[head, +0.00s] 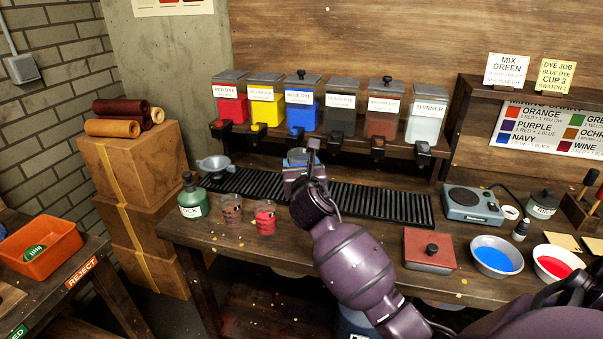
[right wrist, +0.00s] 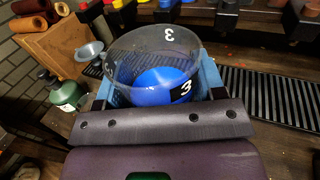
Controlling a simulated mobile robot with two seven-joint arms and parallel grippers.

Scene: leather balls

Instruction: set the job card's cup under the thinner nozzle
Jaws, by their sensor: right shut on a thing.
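My right gripper (head: 303,172) is shut on a clear cup marked 3 (right wrist: 165,50), with blue dye (right wrist: 165,85) inside. In the head view the cup (head: 297,156) is partly hidden by the gripper, over the black drip grate, near the blue dye nozzle (head: 296,133). The thinner dispenser (head: 426,115) stands at the right end of the dispenser row, its black nozzle (head: 422,150) well to the right of the cup. The yellow job card (head: 556,75) reads blue dye, cup 3. My left gripper is not in view.
Two other cups (head: 231,209) (head: 265,217) and a green bottle (head: 193,197) stand left on the bench. The drip grate (head: 395,204) is clear toward the thinner.

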